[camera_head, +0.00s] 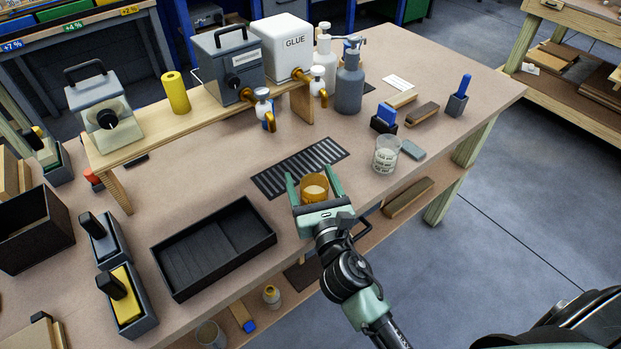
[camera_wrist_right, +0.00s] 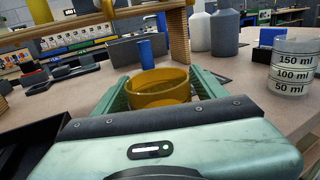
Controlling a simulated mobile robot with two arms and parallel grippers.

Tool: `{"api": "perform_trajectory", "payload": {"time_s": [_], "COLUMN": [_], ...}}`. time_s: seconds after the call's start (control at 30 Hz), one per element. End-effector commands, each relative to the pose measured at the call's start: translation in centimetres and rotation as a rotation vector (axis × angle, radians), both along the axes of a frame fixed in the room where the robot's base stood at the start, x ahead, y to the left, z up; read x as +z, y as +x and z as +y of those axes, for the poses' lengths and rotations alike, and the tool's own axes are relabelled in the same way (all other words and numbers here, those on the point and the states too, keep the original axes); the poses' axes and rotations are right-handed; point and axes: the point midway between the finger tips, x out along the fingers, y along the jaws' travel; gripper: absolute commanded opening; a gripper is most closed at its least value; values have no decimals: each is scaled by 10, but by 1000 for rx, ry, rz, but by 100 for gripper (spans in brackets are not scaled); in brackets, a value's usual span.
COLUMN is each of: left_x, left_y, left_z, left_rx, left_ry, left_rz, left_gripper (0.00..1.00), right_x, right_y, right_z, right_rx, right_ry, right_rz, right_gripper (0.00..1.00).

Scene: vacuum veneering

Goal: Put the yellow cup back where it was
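The yellow cup (camera_head: 314,187) is upright between the two green fingers of my right gripper (camera_head: 313,180), near the table's front edge. In the right wrist view the cup (camera_wrist_right: 158,88) fills the space between the fingers, which appear to press on both its sides. Its lower part is hidden by the gripper body, so I cannot tell if it touches the table. A dark slotted mat (camera_head: 293,176) lies just behind the cup. My left gripper is not in view.
A clear measuring cup (camera_head: 386,156) stands right of the gripper, and a black tray (camera_head: 213,250) lies to its left. Behind is a wooden shelf (camera_head: 147,155) with dispensers, including a white glue container (camera_head: 287,47). Bare tabletop lies between shelf and mat.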

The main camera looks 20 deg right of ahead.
Motion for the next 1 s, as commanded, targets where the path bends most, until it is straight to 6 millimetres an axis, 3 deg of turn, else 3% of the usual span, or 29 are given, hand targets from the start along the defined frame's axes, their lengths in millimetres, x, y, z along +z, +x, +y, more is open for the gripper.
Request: {"api": "perform_trajectory", "payload": {"time_s": [0.23, 0.7, 1.0], "left_x": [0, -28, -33], "left_y": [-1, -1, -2], "left_z": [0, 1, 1], "left_rx": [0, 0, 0], "left_ry": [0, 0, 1], "left_rz": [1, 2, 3], "left_gripper": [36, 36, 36], "right_x": [1, -1, 3], "right_y": [-7, -100, -120], "right_z": [0, 5, 5], "right_rx": [0, 0, 0], "right_ry": [0, 1, 0], "right_rz": [1, 2, -1], "right_gripper": [71, 71, 71]}}
